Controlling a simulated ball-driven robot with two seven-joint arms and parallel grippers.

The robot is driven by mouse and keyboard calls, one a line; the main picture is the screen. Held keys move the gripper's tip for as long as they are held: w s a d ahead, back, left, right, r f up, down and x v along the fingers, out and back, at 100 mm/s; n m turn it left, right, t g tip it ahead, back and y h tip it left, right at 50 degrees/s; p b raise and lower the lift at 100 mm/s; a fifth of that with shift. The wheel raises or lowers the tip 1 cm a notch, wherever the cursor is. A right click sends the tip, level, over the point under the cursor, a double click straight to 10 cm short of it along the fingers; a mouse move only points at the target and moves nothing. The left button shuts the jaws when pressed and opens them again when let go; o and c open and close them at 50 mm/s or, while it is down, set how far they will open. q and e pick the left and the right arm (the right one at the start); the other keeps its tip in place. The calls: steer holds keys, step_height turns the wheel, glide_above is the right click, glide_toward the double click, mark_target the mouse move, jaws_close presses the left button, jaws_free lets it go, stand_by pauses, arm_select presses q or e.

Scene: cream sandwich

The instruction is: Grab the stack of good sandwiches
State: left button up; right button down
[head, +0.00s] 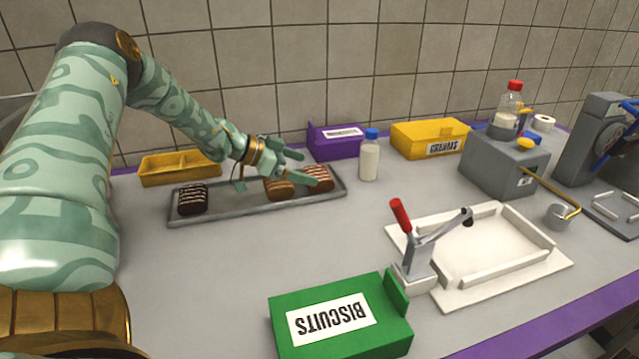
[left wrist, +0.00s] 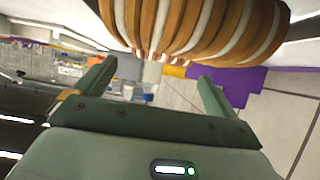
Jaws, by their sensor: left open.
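A long grey tray (head: 235,209) holds sandwich stacks on the counter. A dark brown stack with pale cream (head: 192,199) stands at its left end. My left gripper (head: 306,167) is open over the right half of the tray, by the light brown stacks. In the left wrist view my open fingers (left wrist: 157,72) are empty, and a light brown stack with cream layers (left wrist: 195,27) looms close ahead of them.
A yellow divided box (head: 180,172) and a purple box (head: 335,148) stand behind the tray. A bottle with a blue cap (head: 369,160) is near the tray's right end. A green biscuits box (head: 340,325) and a white frame with a lever (head: 480,295) are in front.

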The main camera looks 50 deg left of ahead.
mark_target(314, 173)
arm_select(q)
steer(key=b+x, duration=0.1)
steer(key=x, duration=0.3)
steer(key=shift+a+f, duration=0.1)
steer(key=shift+f, duration=0.1)
steer(key=shift+s+r, duration=0.15)
steer(key=shift+r, duration=0.05)
steer(key=c, duration=1.1)
steer(key=shift+o, duration=0.2)
